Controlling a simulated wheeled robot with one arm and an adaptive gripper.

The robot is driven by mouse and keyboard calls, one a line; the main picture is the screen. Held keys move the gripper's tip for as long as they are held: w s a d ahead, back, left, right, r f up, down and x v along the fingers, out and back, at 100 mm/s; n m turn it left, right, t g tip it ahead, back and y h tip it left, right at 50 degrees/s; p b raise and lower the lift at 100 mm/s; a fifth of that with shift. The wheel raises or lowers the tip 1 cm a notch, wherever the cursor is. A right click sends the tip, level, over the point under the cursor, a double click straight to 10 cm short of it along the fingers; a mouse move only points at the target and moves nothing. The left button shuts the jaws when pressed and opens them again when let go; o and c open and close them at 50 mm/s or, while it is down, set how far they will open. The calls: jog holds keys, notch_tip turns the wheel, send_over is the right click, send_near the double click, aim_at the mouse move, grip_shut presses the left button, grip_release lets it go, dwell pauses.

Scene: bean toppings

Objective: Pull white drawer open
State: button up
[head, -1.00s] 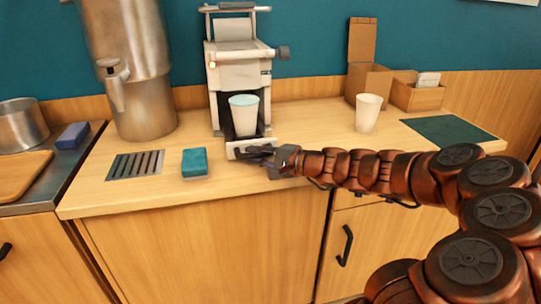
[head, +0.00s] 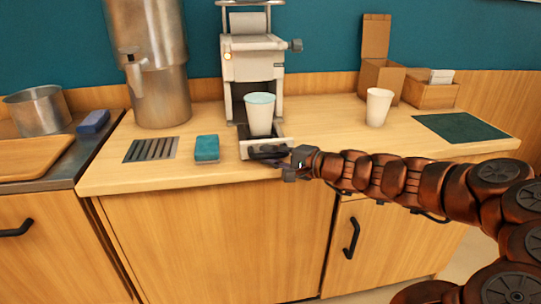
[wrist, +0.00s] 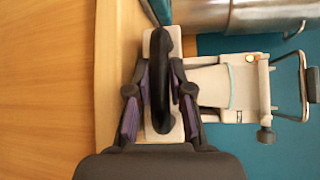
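The white drawer (head: 246,153) is a low white front at the base of the white coffee machine (head: 252,70). It also shows in the wrist view (wrist: 175,33). It has a thick black bar handle (wrist: 160,50). My gripper (head: 272,153) is at this handle, reaching in from the right. In the wrist view my gripper (wrist: 161,85) has one purple-padded finger on each side of the handle, close against it, and looks shut on it. The exact contact is hard to see. How far the drawer stands out is unclear.
A white cup (head: 260,114) stands on the machine, above the drawer. A teal sponge (head: 207,148) and a drain grate (head: 151,150) lie to the left, near a metal urn (head: 160,95). Another white cup (head: 378,106) stands to the right. The counter's front edge is just below the drawer.

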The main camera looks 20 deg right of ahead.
jog(key=o, duration=0.3)
jog(key=shift+o, duration=0.2)
jog(key=v, duration=1.2)
dwell(0.6)
